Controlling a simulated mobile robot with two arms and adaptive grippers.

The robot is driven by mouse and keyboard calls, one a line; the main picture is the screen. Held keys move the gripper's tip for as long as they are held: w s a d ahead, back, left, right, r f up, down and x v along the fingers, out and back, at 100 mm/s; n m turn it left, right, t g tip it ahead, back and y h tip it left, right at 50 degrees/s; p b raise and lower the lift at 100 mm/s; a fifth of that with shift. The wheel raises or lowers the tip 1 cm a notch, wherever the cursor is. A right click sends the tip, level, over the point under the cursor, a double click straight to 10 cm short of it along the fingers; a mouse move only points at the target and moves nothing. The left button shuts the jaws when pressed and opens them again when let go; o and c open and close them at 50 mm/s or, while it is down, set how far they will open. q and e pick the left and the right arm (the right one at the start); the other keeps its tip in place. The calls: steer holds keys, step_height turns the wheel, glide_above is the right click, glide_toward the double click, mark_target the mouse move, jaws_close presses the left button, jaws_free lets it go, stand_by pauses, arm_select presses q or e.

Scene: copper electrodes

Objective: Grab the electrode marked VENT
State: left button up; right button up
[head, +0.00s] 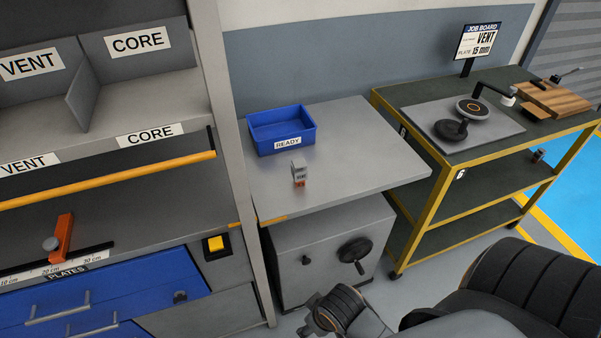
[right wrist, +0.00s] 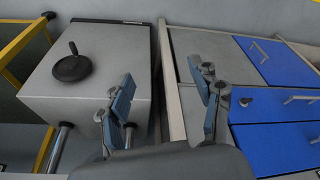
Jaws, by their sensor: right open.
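A small upright electrode (head: 299,172) stands on the grey worktop (head: 350,165), in front of the blue READY bin (head: 282,130). It has a grey upper part, a label that appears to read VENT, and an orange-copper lower part. My right gripper (right wrist: 167,100) is open and empty in the right wrist view, its two blue-grey fingers spread apart. It faces the grey cabinet below the worktop, and the electrode is not in that view. In the head view my right arm comes in at the bottom right, well below and apart from the electrode. My left gripper is not in view.
A shelf unit (head: 105,95) with VENT and CORE bays stands left, its post beside the worktop. A handwheel (head: 354,251) sticks out from the cabinet below. A yellow-framed cart (head: 440,190) with a job board (head: 478,42) stands right. The worktop around the electrode is clear.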

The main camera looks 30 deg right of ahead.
steer(key=w+a+r+t, duration=0.1)
steer(key=w+a+r, duration=0.15)
steer(key=r, duration=0.65)
steer(key=m+h, duration=0.2)
steer(key=m, duration=0.3)
glide_toward(301, 166)
steer(key=p+x, duration=0.1)
steer(key=x, duration=0.7)
steer(key=shift+w, duration=0.15)
steer(key=p+x, duration=0.1)
steer(key=x, duration=0.3)
steer(key=shift+f, duration=0.35)
steer(key=shift+w+f, duration=0.2)
steer(key=shift+f, duration=0.3)
jaws_close()
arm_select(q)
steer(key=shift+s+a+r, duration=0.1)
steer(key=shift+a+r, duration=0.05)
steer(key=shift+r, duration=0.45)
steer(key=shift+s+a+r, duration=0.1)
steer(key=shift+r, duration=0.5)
arm_select(e)
steer(key=shift+r, duration=0.15)
